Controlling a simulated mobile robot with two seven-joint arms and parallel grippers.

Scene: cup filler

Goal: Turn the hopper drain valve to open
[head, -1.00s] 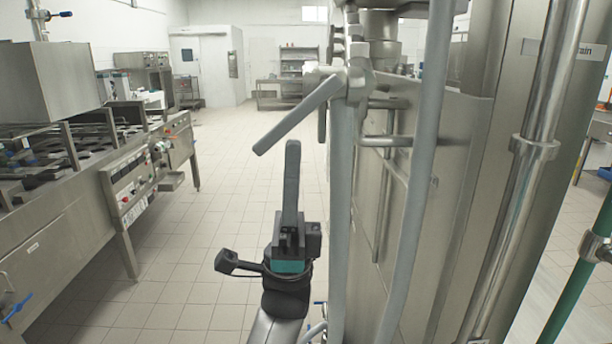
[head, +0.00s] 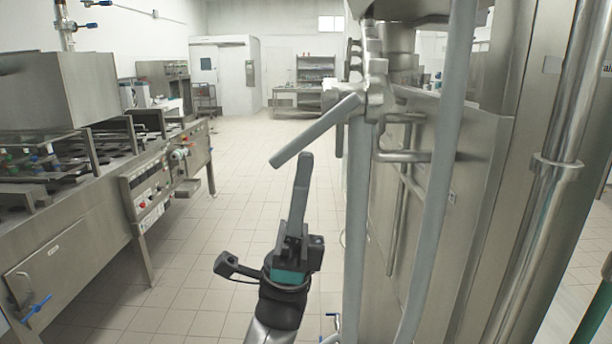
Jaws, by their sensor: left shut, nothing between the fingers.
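The drain valve's grey lever handle (head: 318,130) slants down and to the left from the valve body (head: 372,98) on the vertical pipework. My left gripper (head: 304,158) is shut and empty, its fingers pointing up. Its fingertips appear just below the lever, near the lower half of the handle. I cannot tell from this view whether they touch it or stand apart in depth. My right gripper is not in view.
Vertical grey pipes (head: 437,180) and a steel cabinet (head: 480,200) stand close on the right. A steel machine with a control panel (head: 150,195) lines the left. The tiled floor (head: 235,170) between them is clear. Shelving (head: 315,75) stands far back.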

